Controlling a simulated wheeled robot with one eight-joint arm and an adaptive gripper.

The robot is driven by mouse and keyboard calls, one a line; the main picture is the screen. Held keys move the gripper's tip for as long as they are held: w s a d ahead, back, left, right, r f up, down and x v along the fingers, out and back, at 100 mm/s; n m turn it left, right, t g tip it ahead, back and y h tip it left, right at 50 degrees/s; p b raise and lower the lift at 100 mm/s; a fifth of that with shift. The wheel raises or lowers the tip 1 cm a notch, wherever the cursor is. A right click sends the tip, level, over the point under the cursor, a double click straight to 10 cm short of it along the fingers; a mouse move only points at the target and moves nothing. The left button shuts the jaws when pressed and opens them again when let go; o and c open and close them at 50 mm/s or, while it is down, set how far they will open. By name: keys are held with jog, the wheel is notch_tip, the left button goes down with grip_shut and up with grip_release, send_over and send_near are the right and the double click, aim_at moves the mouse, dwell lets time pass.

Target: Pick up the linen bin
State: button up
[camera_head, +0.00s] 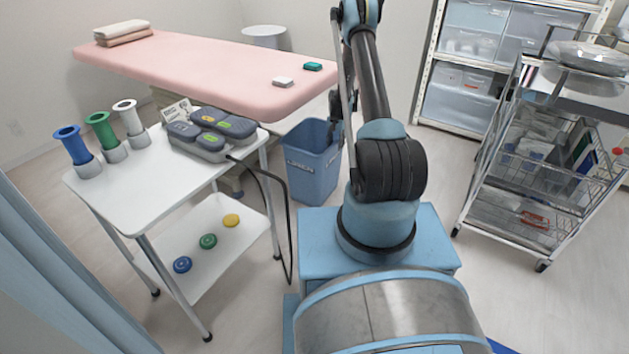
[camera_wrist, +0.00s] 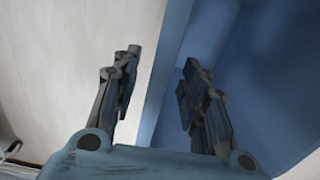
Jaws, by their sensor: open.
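The linen bin (camera_head: 311,178) is a blue open-topped container marked LINEN, upright on the floor between the pink bed and my arm. My gripper (camera_head: 337,125) is at the bin's right rim in the head view, partly hidden by my arm. In the wrist view my gripper (camera_wrist: 164,68) is open, with one finger over the pale floor side and the other over the bin's blue inside. The wall of the bin (camera_wrist: 168,85) runs between the two fingers. I cannot tell whether either finger touches it.
A white trolley (camera_head: 205,185) with cups, a grey device and a hanging black cable stands left of the bin. The pink treatment bed (camera_head: 200,65) is behind it. A wire-basket cart (camera_head: 540,160) and shelf (camera_head: 470,60) stand right. Floor between my arm and the cart is clear.

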jog(key=shift+f, duration=0.85)
grip_shut()
